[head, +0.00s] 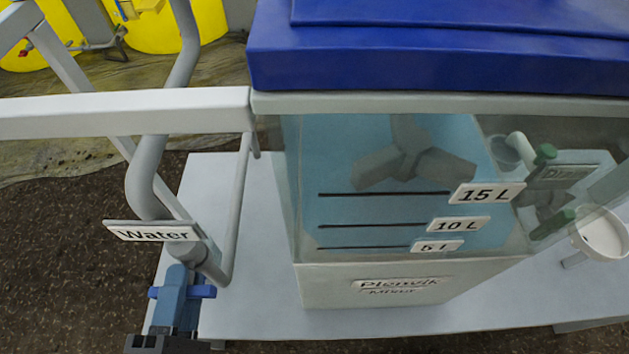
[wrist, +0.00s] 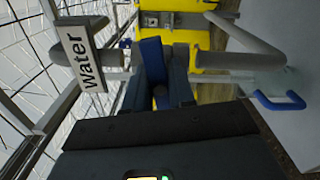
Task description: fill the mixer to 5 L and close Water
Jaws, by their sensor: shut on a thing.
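The Water valve has a blue handle (head: 181,292) at lower left, below the white Water sign (head: 155,232) on a grey pipe. My gripper (wrist: 157,80) is shut on this blue handle (wrist: 152,58) in the wrist view, with one dark finger on each side.
A blue lid (head: 440,60) covers the mixer. A Drain sign (head: 568,174) and green-handled fittings (head: 545,154) show at right through the clear wall. A white frame bar (head: 120,112) crosses above the valve. Yellow tanks (head: 190,25) stand behind.

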